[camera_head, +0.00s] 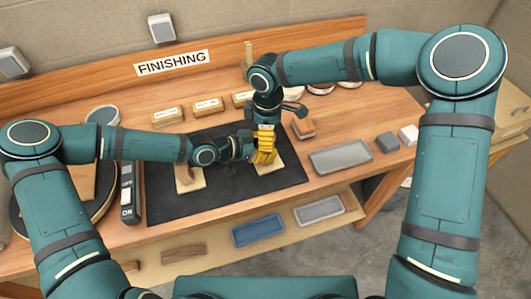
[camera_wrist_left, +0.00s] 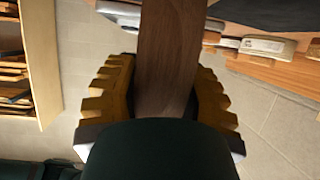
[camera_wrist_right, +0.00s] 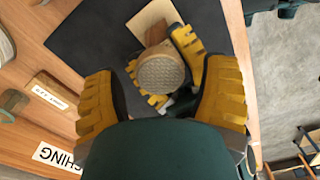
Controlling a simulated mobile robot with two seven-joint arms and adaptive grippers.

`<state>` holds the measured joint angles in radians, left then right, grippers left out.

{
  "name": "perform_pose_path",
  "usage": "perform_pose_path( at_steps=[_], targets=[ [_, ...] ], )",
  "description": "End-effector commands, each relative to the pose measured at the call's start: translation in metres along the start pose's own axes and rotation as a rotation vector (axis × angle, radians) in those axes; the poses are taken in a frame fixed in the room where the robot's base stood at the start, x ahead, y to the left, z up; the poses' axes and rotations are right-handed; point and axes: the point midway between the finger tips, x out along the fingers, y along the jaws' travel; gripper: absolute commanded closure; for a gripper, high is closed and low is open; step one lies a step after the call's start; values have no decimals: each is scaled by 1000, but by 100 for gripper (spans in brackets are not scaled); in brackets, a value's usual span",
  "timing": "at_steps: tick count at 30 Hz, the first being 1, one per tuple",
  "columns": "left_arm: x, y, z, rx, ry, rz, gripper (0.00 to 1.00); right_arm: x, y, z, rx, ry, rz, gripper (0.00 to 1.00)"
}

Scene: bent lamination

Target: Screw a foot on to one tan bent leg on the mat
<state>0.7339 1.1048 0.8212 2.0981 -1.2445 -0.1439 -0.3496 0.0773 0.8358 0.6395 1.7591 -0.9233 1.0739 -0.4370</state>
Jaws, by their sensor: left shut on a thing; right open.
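My left gripper (camera_wrist_left: 165,95) is shut on a brown wooden leg (camera_wrist_left: 165,45), which runs between its yellow fingers. In the right wrist view the left gripper's fingers (camera_wrist_right: 168,75) sit around the upper end of that leg. A round foot with a grey textured face (camera_wrist_right: 161,73) and brown rim shows there, facing the right wrist camera. My right gripper (camera_wrist_right: 163,95) is open, its fingers spread either side of the foot; I cannot tell if they touch it. In the head view the yellow fingers (camera_head: 265,148) overlap over a tan piece (camera_head: 275,163). Another tan bent piece (camera_head: 190,178) stands on the dark mat (camera_head: 225,200).
Labelled wooden blocks (camera_head: 206,106) line the back of the bench. A grey tray (camera_head: 340,158) and small grey blocks (camera_head: 387,142) lie right of the mat. A dark switch box (camera_head: 129,190) lies to its left. Blue (camera_head: 258,230) and grey trays (camera_head: 320,210) sit on the lower shelf.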

Motion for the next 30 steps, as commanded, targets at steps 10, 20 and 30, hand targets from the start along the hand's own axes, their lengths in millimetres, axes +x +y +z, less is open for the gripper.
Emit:
perform_pose_path(
  at_steps=[10,20,30],
  targets=[
    [0,0,1,-1,-2,1,100,7,0,0,-1,1,0,27],
    [0,0,1,-1,-2,1,100,7,0,0,0,1,0,99],
    [0,0,1,-1,-2,1,100,7,0,0,139,0,-2,99]
  ],
)
